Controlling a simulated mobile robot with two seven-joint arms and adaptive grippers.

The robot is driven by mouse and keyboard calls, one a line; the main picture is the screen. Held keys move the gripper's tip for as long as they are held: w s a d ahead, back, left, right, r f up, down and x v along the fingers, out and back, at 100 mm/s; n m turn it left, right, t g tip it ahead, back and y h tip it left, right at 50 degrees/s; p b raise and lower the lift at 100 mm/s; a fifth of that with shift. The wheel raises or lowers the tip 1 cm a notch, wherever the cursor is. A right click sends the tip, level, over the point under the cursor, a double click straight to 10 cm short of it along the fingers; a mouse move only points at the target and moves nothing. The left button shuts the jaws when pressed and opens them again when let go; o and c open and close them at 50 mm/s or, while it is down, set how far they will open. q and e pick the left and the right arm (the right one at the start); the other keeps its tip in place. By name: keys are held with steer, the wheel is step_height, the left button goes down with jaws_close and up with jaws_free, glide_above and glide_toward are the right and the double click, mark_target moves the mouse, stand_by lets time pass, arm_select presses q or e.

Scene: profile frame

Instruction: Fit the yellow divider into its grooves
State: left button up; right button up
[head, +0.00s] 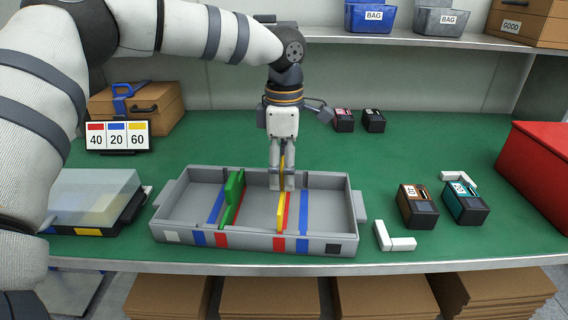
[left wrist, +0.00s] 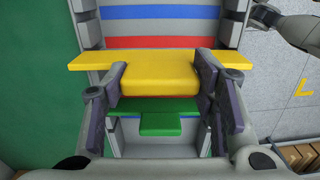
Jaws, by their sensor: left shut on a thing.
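The grey tray (head: 345,215) stands on the green table, with blue and red stripes across its floor. My left gripper (head: 282,183) is shut on the yellow divider (head: 281,217) over the right half of the tray. In the left wrist view the yellow divider (left wrist: 158,75) lies crosswise between the fingers, its ends overlapping both long walls. In the head view it is just left of the right red stripe (head: 290,210). Its lower edge and the grooves are hidden, so I cannot tell its height. The green divider (head: 235,187) stands upright in the left half beside a red stripe.
A sign (head: 117,136) reads 40, 20, 60. A clear-lidded box (head: 90,200) is left of the tray. A white L-shaped piece (head: 396,240) and small devices (head: 417,206) stand right. A red bin (head: 540,175) is far right. My right arm appears partly in the left wrist view (left wrist: 300,32).

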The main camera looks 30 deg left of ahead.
arm_select(q)
steer(key=shift+f, duration=2.3)
steer(key=o, duration=1.3)
step_height(320, 180, up, 12)
steer(key=shift+r, duration=0.1)
